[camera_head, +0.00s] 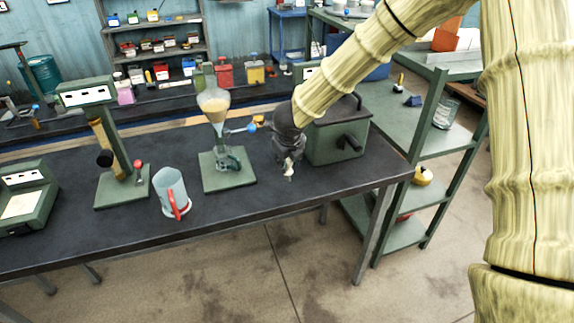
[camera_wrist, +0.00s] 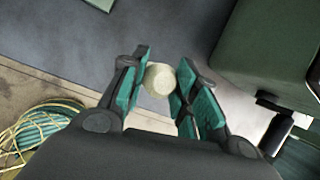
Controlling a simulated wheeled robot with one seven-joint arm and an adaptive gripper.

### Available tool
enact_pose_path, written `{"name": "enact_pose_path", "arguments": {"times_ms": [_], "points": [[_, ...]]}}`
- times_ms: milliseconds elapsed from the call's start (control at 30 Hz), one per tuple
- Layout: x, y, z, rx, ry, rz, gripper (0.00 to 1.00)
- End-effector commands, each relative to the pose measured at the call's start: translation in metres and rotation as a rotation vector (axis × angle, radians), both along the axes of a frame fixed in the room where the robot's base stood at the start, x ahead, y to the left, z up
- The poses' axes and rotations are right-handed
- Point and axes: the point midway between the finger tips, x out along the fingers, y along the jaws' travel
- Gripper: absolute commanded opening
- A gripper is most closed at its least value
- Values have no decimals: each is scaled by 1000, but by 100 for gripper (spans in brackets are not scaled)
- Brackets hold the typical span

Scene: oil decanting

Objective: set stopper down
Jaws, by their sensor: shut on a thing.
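My gripper (camera_head: 288,165) is low over the right part of the dark workbench (camera_head: 120,228), between the funnel stand and a green box. It is shut on the stopper, a pale, rounded piece. The stopper (camera_wrist: 159,79) sits between the teal finger pads (camera_wrist: 157,88) in the wrist view. In the head view the stopper (camera_head: 288,170) shows as a small light tip under the fingers. I cannot tell whether its lower end touches the bench.
A glass funnel (camera_head: 213,105) with amber liquid stands on a green stand (camera_head: 229,170) left of my gripper. A green box (camera_head: 335,138) with a dark handle is close on the right. A clear jug (camera_head: 171,187) with a red handle stands further left. Bare bench lies in front.

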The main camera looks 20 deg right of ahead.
Motion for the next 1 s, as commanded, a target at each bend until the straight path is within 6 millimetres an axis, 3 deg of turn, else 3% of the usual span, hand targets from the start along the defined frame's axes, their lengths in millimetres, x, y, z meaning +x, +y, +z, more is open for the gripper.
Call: {"name": "enact_pose_path", "arguments": {"times_ms": [67,333,800,833,900,1000], "points": [[9,-2,2,0,-1,-1,4],[6,-2,-32,0,0,1,3],[7,-2,-39,0,-1,0,3],[6,-2,-38,0,-1,0,35],[6,-2,-38,0,-1,0,48],[6,-2,-38,0,-1,0,51]]}}
